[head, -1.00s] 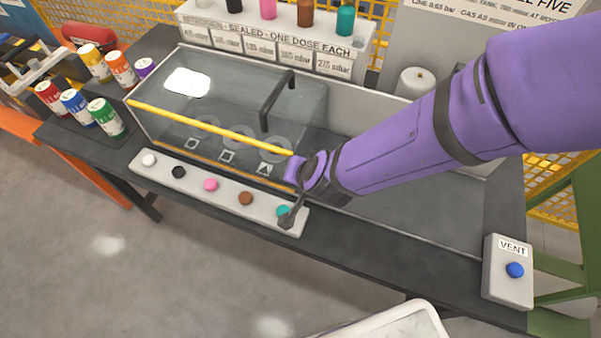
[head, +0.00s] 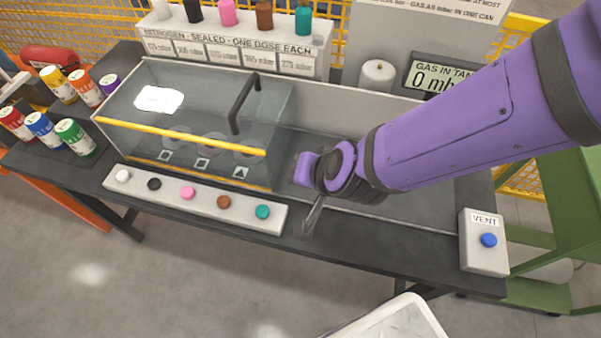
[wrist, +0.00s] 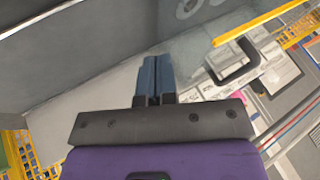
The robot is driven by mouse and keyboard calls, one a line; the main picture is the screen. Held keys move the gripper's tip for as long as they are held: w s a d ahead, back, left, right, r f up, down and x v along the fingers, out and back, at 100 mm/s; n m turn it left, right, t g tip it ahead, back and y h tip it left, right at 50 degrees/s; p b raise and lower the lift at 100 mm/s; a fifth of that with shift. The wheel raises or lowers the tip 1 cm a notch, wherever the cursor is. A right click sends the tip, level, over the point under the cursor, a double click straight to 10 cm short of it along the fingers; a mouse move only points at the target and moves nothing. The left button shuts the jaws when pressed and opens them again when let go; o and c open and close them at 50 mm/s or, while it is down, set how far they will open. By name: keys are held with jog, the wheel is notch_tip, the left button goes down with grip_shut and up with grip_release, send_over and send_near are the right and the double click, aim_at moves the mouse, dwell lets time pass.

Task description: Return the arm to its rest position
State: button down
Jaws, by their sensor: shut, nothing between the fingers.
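My purple arm reaches in from the right in the head view. My gripper (head: 311,222) points down above the dark bench, just right of the teal button's end of the button strip. It is shut and empty. In the wrist view its two fingers (wrist: 155,78) are together with nothing between them. The gripper appears apart from the strip and from the clear cover.
The clear case (head: 205,105) with a yellow edge and dark handle (head: 240,103) stands left of my arm. In front lies the button strip (head: 205,203). A vent box (head: 484,242) stands at the bench's right end. Several colored cans stand at left.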

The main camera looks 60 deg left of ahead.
jog(key=shift+d+r, duration=0.15)
jog(key=shift+r, duration=0.05)
jog(key=w+d+r+m+t+h, duration=0.1)
jog(key=w+d+r+m+t, duration=0.1)
jog(key=w+d+r, duration=0.95)
jog(key=w+d+r+m+t+h, duration=0.1)
jog(key=w+d+r+t, duration=0.2)
jog(key=w+d+r, duration=0.85)
jog(key=w+d+r+m+t+h, duration=0.1)
jog(key=w+d+r+m, duration=0.15)
jog(key=d, duration=0.75)
jog(key=w+d+r+m+h, duration=0.1)
jog(key=w+d+r, duration=0.15)
jog(key=d, duration=0.75)
jog(key=s+d+r+m+h, duration=0.1)
jog(key=s+d+r+m, duration=0.1)
jog(key=s+d, duration=0.3)
jog(key=s+d+r+m+h, duration=0.1)
jog(key=s+d, duration=0.5)
jog(key=d, duration=0.7)
jog(key=shift+s+r+m+t+h, duration=0.35)
jog(key=shift+m+h, duration=0.25)
jog(key=shift+m, duration=0.25)
